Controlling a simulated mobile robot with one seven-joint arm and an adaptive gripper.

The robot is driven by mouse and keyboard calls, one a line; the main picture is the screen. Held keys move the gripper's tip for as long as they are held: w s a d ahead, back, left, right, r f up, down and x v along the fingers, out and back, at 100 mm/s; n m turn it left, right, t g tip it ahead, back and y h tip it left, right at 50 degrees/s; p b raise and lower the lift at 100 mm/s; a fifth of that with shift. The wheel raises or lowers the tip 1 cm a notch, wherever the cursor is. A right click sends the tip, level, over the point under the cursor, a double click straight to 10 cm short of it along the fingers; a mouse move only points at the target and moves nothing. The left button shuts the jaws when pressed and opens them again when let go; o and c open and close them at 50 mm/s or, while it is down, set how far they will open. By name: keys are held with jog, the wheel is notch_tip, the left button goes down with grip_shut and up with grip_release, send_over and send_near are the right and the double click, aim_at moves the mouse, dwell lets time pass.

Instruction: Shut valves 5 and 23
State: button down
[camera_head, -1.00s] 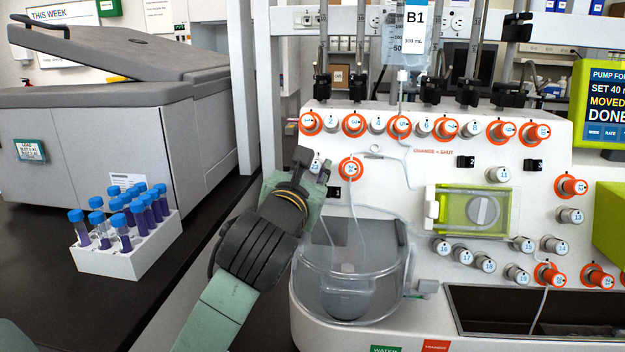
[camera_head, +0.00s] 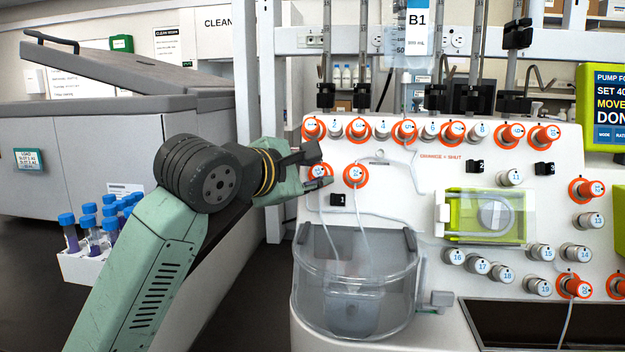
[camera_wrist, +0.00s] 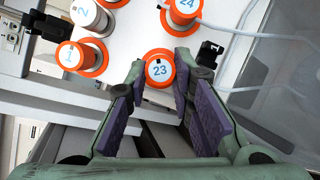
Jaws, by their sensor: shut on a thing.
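Valve 24 (camera_head: 356,174), orange-ringed with a tube, is close to the right of valve 23. Valves 1 (camera_head: 313,128) and 2 (camera_head: 335,129) are just above. A clear bowl (camera_head: 352,290) sits below. A rack of blue-capped tubes (camera_head: 82,268) stands at left.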

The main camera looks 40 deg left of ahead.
jog(key=m, duration=0.1)
jog(key=m+g, duration=0.1)
jog(key=m, duration=0.1)
jog(key=shift+r+m+h+p, duration=0.25)
jog(key=shift+m+h+p, duration=0.05)
jog(key=shift+m+g+p, duration=0.35)
jog(key=shift+m+g, duration=0.25)
jog(key=shift+m, duration=0.6)
jog(key=shift+a, duration=0.1)
jog(key=c, duration=1.4)
grip_release()
jog(key=v, duration=1.2)
jog(key=shift+a+r, duration=0.1)
jog(key=shift+a, duration=0.05)
